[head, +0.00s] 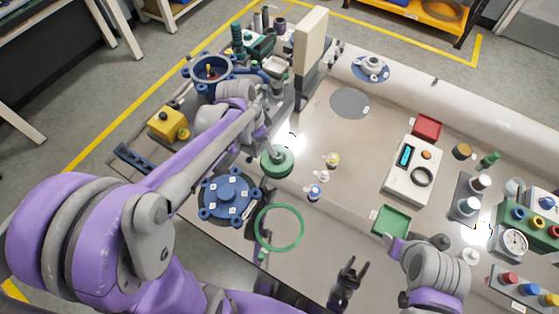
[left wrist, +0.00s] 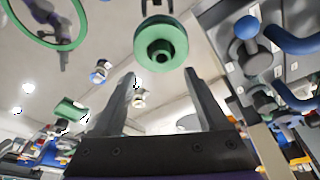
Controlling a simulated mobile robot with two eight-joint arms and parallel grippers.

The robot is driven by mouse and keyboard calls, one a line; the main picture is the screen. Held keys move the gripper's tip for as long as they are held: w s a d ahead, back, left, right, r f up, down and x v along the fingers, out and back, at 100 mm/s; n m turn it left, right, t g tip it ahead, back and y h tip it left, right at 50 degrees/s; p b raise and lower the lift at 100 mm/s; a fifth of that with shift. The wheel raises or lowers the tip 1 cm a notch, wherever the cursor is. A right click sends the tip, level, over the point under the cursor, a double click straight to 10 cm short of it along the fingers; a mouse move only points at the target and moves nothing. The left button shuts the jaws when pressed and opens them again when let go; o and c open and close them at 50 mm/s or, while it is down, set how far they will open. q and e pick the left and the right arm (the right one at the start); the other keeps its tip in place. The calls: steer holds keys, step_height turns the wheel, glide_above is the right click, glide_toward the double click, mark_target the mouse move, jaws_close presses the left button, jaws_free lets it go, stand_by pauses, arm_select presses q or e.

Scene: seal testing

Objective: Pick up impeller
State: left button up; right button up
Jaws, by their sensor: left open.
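A silver, finned part that looks like the impeller (head: 371,64) sits on a round blue pad at the back of the table in the head view. I cannot make it out in the left wrist view. My left gripper (left wrist: 160,80) is open, with nothing between its two fingers. In the head view it is small and partly hidden by the arm, left of the impeller and well apart from it. A green disc with a hub (left wrist: 160,43) lies beyond the left fingertips; it also shows in the head view (head: 277,163). My right gripper (head: 348,272) is open and empty near the front edge.
A tall cream-topped column (head: 311,42) stands between the left-hand parts and the impeller. A blue flanged housing (head: 229,196) and green ring (head: 299,229) lie at front left. A white scale (head: 412,170) and green tray (head: 391,220) are at right. The table around the grey disc (head: 350,102) is clear.

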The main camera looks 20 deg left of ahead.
arm_select(q)
steer(key=x, duration=0.4)
steer(key=shift+a, duration=0.1)
glide_above(277, 158)
steer(key=s, duration=0.1)
steer(key=shift+s+d+f+b, duration=0.1)
steer(key=shift+f+b, duration=0.1)
steer(key=shift+f, duration=1.05)
steer(key=shift+s+d+f+b, duration=0.1)
steer(key=shift+f+b, duration=0.05)
steer(key=shift+f, duration=1.1)
jaws_close()
